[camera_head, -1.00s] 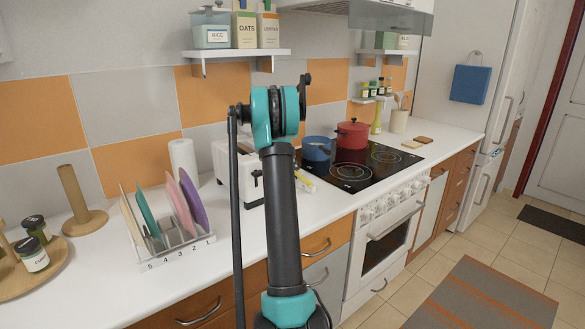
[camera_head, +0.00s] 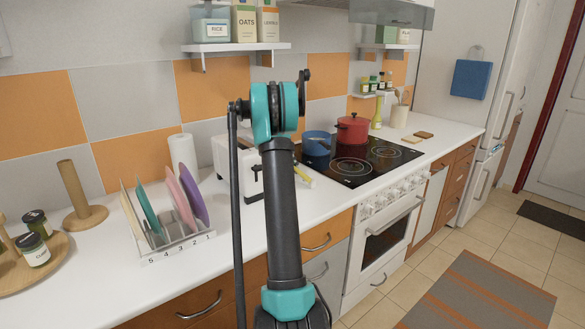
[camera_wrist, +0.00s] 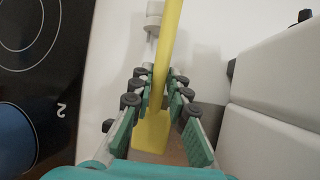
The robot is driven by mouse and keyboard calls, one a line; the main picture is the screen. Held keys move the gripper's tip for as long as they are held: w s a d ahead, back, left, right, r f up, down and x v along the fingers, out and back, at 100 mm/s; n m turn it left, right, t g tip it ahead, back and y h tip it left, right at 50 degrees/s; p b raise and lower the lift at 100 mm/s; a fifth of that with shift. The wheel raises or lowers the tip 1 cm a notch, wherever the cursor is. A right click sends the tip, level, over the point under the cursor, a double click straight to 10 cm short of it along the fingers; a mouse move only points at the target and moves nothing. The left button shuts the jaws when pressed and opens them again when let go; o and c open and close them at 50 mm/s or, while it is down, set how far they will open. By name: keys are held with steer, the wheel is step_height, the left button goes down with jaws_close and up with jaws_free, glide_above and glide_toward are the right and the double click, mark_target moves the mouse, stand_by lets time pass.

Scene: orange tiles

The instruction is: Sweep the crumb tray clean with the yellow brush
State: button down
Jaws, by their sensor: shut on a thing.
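The yellow brush (camera_wrist: 170,35) runs from the top of the wrist view down between my fingers. Its lower yellow part (camera_wrist: 150,137) shows below them. My gripper (camera_wrist: 158,88) is shut on it, with green pads on both sides. In the head view a small yellow piece (camera_head: 303,178) shows between the toaster and the stove; my gripper itself is hidden there behind my arm. The white toaster (camera_head: 221,157) stands on the counter, and its side fills the right of the wrist view (camera_wrist: 270,130). I cannot make out the crumb tray or any crumbs clearly.
The black cooktop (camera_head: 350,166) with a blue pot (camera_head: 317,144) and red pot (camera_head: 352,129) lies right of the toaster. A plate rack (camera_head: 178,238), paper roll (camera_head: 181,155) and wooden holder (camera_head: 84,218) stand left.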

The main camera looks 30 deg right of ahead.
steer(key=shift+w+a, duration=0.15)
steer(key=shift+w, duration=1)
steer(key=shift+w+a, duration=0.15)
steer(key=shift+w, duration=1)
steer(key=shift+s+d, duration=0.2)
steer(key=shift+s, duration=1.1)
steer(key=shift+s+d, duration=0.15)
steer(key=shift+s, duration=1.15)
steer(key=shift+w+a, duration=0.2)
steer(key=shift+w, duration=1.1)
steer(key=shift+w+a, duration=0.15)
steer(key=shift+w, duration=1.15)
steer(key=shift+s, duration=0.1)
steer(key=shift+s+d, duration=0.2)
steer(key=shift+s, duration=1.05)
steer(key=shift+s+d, duration=0.15)
steer(key=shift+s, duration=1.1)
